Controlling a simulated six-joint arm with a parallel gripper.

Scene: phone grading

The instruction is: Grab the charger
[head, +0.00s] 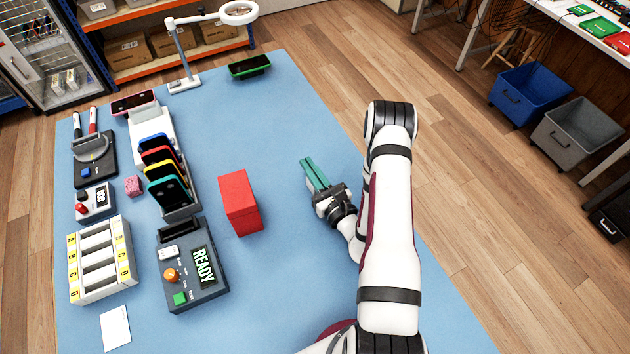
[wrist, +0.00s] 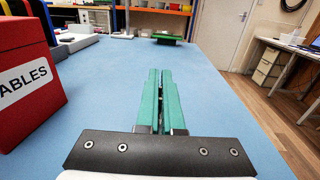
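I cannot pick out a charger for sure in either view. My gripper (head: 314,174) is over the blue table, to the right of a red box, with its green fingers pointing to the far side. The fingers (wrist: 162,85) lie nearly together with only a thin dark gap, and nothing shows between them. The red box (head: 240,203) stands mid-table. In the wrist view the red box (wrist: 25,95) is at the left, with a cut-off label reading "ABLES". Its inside is hidden.
A grey device reading READY (head: 190,270), a rack of colored phones (head: 165,178), a slotted white tray (head: 103,262) and a pink block (head: 133,186) stand left. The table around my gripper is clear.

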